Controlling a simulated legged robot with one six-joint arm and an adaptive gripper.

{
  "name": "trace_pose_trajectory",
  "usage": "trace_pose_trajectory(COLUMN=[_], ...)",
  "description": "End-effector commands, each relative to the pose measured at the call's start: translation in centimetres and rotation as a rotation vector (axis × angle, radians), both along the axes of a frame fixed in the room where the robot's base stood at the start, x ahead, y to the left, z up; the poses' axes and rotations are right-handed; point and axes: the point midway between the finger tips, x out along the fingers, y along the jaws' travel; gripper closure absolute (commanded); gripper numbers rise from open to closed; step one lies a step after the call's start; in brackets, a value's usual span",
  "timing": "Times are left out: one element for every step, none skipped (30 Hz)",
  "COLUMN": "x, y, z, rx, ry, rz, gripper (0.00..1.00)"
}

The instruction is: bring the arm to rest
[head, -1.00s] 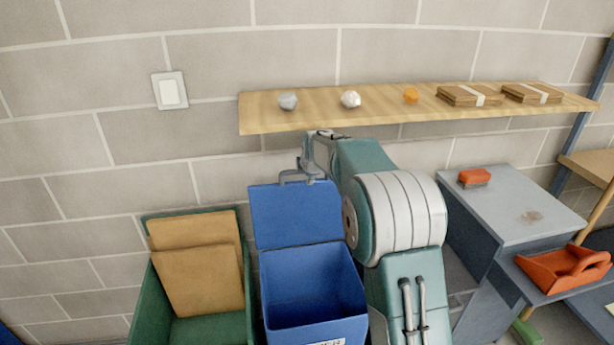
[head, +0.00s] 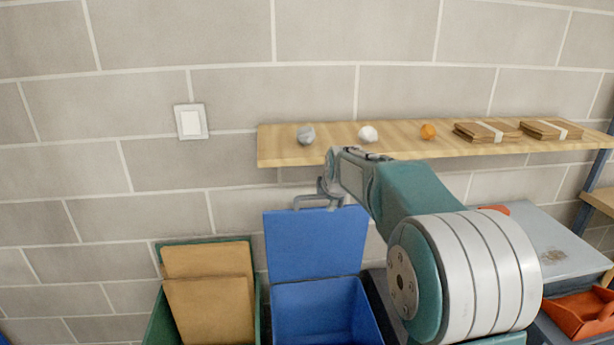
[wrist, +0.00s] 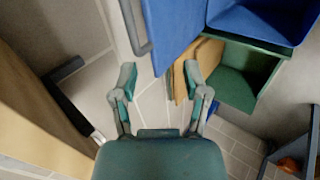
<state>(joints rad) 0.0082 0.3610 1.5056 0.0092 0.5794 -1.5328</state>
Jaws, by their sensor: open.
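My gripper (head: 325,185) is at the far end of my arm, just in front of the shelf's lower edge and above the raised blue lid (head: 315,245). In the wrist view, my gripper (wrist: 157,80) has its two fingers spread with nothing between them. The blue lid stands up at the back of the blue bin (head: 325,310), which is open. A grey bar handle (head: 300,203) shows at the lid's top edge, close to the gripper. I cannot tell from the head view whether they touch; in the wrist view the handle (wrist: 135,35) is beyond the fingertips.
A wooden shelf (head: 290,150) on the block wall holds a grey ball, a white ball, an orange ball and cardboard stacks. A green bin (head: 162,325) with cardboard stands left of the blue bin. A grey cabinet (head: 560,245) and a red tray (head: 580,312) are at the right.

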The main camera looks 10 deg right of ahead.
Motion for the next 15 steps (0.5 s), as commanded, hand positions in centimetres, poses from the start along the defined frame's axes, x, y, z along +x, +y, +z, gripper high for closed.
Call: trace_pose_trajectory(x=[-1.4, -2.3, -3.8, -5.0, -6.2, -7.7, -8.9, -10.1, -11.7, -12.9, -14.0, -15.6, -16.8, -18.1, -19.7], y=[0.0, 0.1, 0.1, 0.1, 0.1, 0.1, 0.2, 0.2, 0.2, 0.2, 0.2, 0.3, 0.3, 0.3, 0.3], z=[1.0, 1.5, 2.2, 2.6, 3.0, 3.5, 3.8, 4.0, 4.3, 4.5, 4.7, 4.8, 4.9, 4.9, 5.0], rx=[0.027, 0.051, 0.084, 0.111, 0.138, 0.174, 0.199, 0.225, 0.260, 0.285, 0.309, 0.343, 0.368, 0.392, 0.424], ry=[0.000, 0.003, 0.011, 0.016, 0.022, 0.029, 0.036, 0.041, 0.049, 0.055, 0.060, 0.068, 0.074, 0.079, 0.085], rz=[-0.033, -0.061, -0.102, -0.135, -0.169, -0.215, -0.248, -0.282, -0.328, -0.362, -0.396, -0.442, -0.477, -0.513, -0.559], gripper=[0.40, 0.40, 0.40, 0.40, 0.40, 0.40, 0.40, 0.40, 0.40, 0.40, 0.40, 0.40, 0.40, 0.40, 0.40])
